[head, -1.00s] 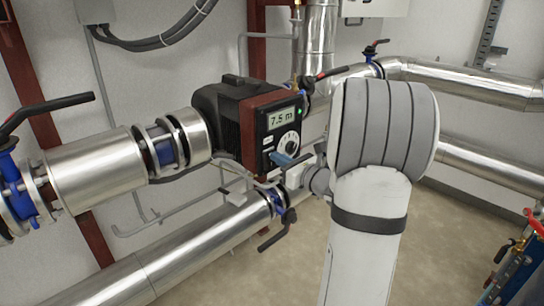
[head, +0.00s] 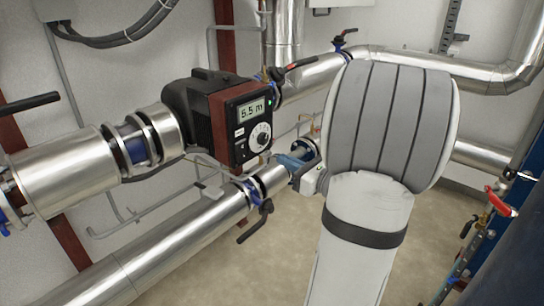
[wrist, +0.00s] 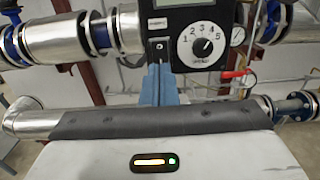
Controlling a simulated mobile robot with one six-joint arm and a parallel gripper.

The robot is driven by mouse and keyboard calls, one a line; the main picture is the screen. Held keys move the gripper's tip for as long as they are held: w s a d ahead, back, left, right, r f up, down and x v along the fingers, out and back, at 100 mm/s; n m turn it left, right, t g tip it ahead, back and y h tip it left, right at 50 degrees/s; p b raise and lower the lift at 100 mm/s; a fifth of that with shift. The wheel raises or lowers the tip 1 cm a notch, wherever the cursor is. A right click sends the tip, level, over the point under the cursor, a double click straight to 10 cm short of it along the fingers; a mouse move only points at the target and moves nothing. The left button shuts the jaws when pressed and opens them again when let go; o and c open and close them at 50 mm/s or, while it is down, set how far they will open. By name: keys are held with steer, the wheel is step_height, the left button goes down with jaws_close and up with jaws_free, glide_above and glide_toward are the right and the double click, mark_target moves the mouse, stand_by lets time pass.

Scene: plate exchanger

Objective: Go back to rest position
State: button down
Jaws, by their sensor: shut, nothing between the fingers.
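My gripper (head: 291,160) shows in the head view as a small blue part beside my large white and grey arm, to the right of and a little below the pump's control box. In the wrist view the blue gripper (wrist: 158,62) points up toward the lower edge of the box, and its fingers are shut with nothing held. The pump control box (head: 236,124) has a display reading 5.5 m and a round knob (head: 261,136). The knob also shows in the wrist view (wrist: 207,46), with numbers around it. The gripper is apart from the knob.
Silver insulated pipes (head: 72,180) run left of and below the pump. A black valve lever (head: 255,222) sits on the lower pipe. Another pipe (head: 440,64) runs behind my arm. Blue equipment with red valve handles (head: 500,202) stands at the right. The floor between is clear.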

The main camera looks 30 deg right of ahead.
steer(key=shift+s+d, duration=0.15)
steer(key=shift+s, duration=0.4)
steer(key=shift+r, duration=0.1)
steer(key=s+a+n+g+y+p, duration=0.25)
steer(key=a+n+g, duration=0.45)
steer(key=a, duration=0.4)
steer(key=s+a+n+g+y+p, duration=0.2)
steer(key=s+a+n+g+p, duration=0.3)
steer(key=a+n, duration=0.55)
steer(key=s+a+r+n+g+h+p, duration=0.1)
steer(key=s+r+n+g+h+p, duration=0.2)
steer(key=n+h, duration=0.7)
step_height(320, 180, up, 2)
steer(key=s+n+p, duration=0.2)
steer(key=n, duration=0.3)
steer(key=shift+s+a+r, duration=0.25)
steer(key=shift+s+a, duration=0.1)
